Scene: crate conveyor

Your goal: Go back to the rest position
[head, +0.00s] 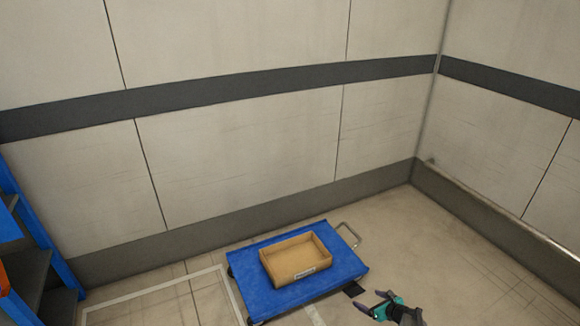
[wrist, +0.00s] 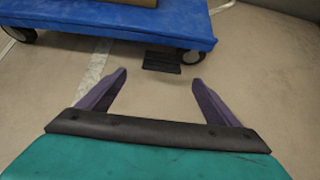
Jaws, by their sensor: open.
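My gripper (head: 382,302) is at the lower right in the head view, to the right of and in front of a blue wheeled platform. In the wrist view my gripper (wrist: 158,82) shows two purple fingers spread apart, with nothing between them but floor. It is open and empty, apart from the platform.
The blue platform (head: 259,289) carries an open cardboard crate (head: 298,277) with a white label. It has a metal handle (head: 349,235) at its far right. A blue-framed shelf (head: 38,235) stands at the left. Walls close off the back and right.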

